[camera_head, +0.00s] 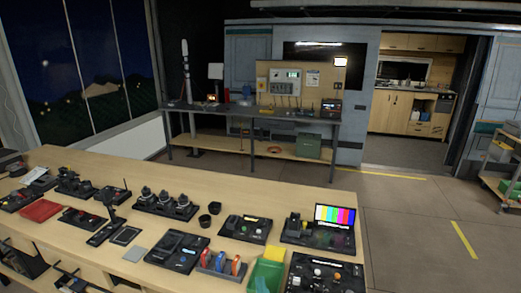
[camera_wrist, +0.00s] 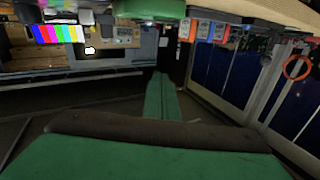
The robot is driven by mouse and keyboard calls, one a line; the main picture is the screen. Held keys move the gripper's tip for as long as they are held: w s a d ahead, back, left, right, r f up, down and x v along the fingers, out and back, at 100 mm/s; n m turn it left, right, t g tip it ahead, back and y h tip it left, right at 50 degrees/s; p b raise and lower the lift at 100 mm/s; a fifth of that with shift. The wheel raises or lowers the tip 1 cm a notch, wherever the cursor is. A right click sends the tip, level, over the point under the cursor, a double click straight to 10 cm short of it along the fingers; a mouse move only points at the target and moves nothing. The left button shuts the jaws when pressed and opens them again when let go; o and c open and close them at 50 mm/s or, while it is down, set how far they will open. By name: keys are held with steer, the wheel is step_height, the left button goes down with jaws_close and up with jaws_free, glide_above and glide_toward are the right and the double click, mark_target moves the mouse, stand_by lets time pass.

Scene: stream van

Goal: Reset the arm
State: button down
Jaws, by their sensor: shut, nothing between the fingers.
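My gripper (camera_wrist: 161,76) shows in the wrist view as green fingers pointing away from the camera, closed together with nothing between them. The green gripper body with a dark edge fills the bottom of that view. The wrist picture is upside down, with the tabletop gear along its top. The gripper is clear of the things on the table. I make out no part of my arm for certain in the head view.
A long wooden table (camera_head: 75,160) carries control panels, a colour-bar screen (camera_head: 335,215), a red tray (camera_head: 40,210), and a green box (camera_head: 266,273) at the near edge. A workbench (camera_head: 255,118) stands behind. The floor (camera_head: 420,215) at right is open, before a cart (camera_head: 500,160).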

steer(key=s+a+f+m+g+h, duration=0.1)
steer(key=s+a+f+m+h, duration=0.1)
steer(key=s+f, duration=0.65)
steer(key=s+a+f+m+g+h, duration=0.1)
steer(key=s+f+m+h, duration=0.3)
steer(key=s, duration=0.7)
steer(key=s+d+n+y, duration=0.2)
steer(key=s+n, duration=0.3)
steer(key=s, duration=1.3)
steer(key=shift+s+d+f+y, duration=0.25)
steer(key=shift+d+y, duration=0.1)
steer(key=shift+y, duration=0.05)
